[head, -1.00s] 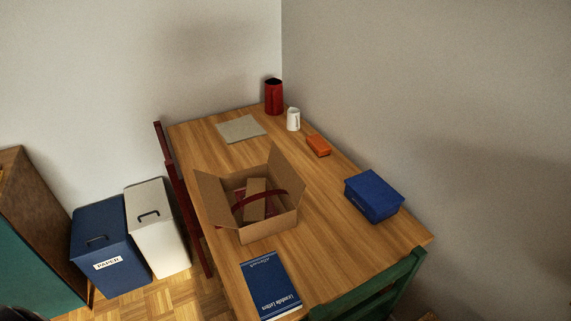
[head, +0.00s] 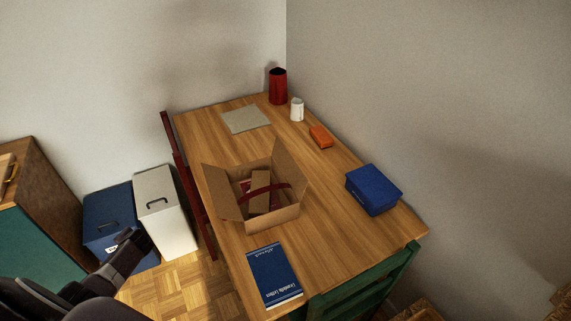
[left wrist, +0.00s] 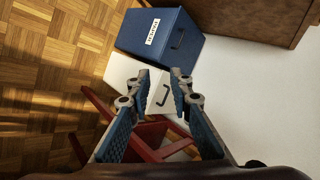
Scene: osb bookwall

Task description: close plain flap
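An open cardboard box (head: 273,217) stands on the wooden table, with a dark red strap or band and some contents inside. One flap (head: 222,190) stands up and leans outward on its left side, and another flap (head: 291,172) stands upright at the back right. I cannot tell which flap is the plain one. My left gripper (head: 132,237) is at the lower left, off the table and in front of the blue bin. In the left wrist view my left gripper (left wrist: 160,80) is open and empty, fingers apart. My right gripper is not in view.
A blue book (head: 273,275), a blue box (head: 373,189), an orange block (head: 321,136), a white mug (head: 297,109), a red canister (head: 278,86) and a grey mat (head: 245,119) lie around the table. A green chair (head: 370,283) and a red chair (head: 178,170) flank it.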

